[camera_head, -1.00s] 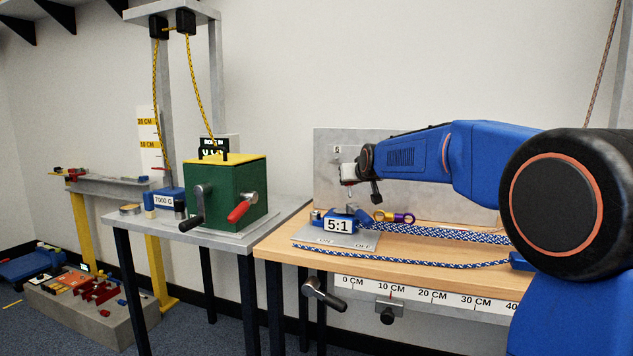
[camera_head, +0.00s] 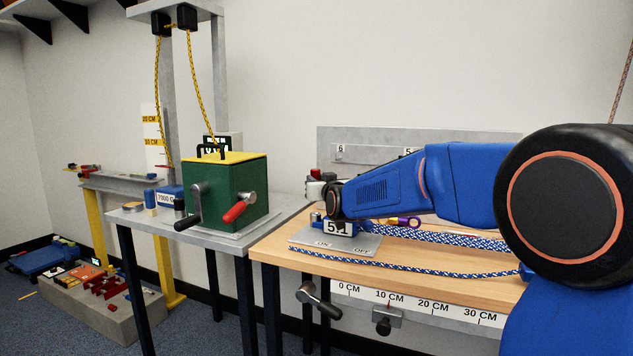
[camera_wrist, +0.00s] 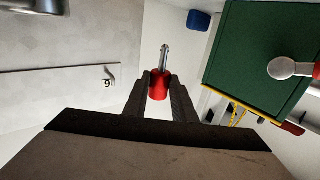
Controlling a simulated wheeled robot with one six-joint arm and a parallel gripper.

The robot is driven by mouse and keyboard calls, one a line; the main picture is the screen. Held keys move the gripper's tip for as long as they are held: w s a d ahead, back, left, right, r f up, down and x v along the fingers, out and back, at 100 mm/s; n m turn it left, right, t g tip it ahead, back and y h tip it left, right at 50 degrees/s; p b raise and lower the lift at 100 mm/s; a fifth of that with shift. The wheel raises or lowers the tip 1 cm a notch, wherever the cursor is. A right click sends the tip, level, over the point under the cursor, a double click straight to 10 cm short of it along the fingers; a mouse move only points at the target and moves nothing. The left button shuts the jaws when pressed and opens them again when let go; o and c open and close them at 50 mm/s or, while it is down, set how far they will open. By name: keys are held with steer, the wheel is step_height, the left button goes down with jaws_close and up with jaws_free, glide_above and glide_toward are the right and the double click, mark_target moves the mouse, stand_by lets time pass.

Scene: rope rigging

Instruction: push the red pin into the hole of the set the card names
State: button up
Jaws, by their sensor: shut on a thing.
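My gripper (camera_wrist: 158,88) is shut on the red pin (camera_wrist: 159,84) in the wrist view. The pin's red body sits between the dark fingers and its silver shaft points away from them, clear of any surface. In the head view my gripper (camera_head: 318,184) is at the left end of the bench, largely hidden by my wrist. The grey upright panel (camera_head: 377,138) behind bears small number tags, including a 6 (camera_head: 340,148). I cannot make out the pin holes.
The green box (camera_head: 238,188) with crank handles stands on the grey table (camera_head: 130,215) left of the wooden bench (camera_head: 440,274). Blue-and-white ropes (camera_head: 430,262) run along the bench. A grey ON/OFF plate (camera_head: 345,245) lies near its left end.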

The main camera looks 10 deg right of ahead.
steer(key=shift+d+f+y, duration=0.1)
steer(key=shift+f+y, duration=0.05)
steer(key=shift+y, duration=0.15)
steer(key=shift+f, duration=2.6)
steer(key=shift+f, duration=0.5)
steer(key=shift+r, duration=0.35)
steer(key=shift+f, duration=0.3)
stand_by(1.9)
steer(key=shift+r, duration=0.35)
steer(key=shift+f, duration=0.5)
stand_by(1.2)
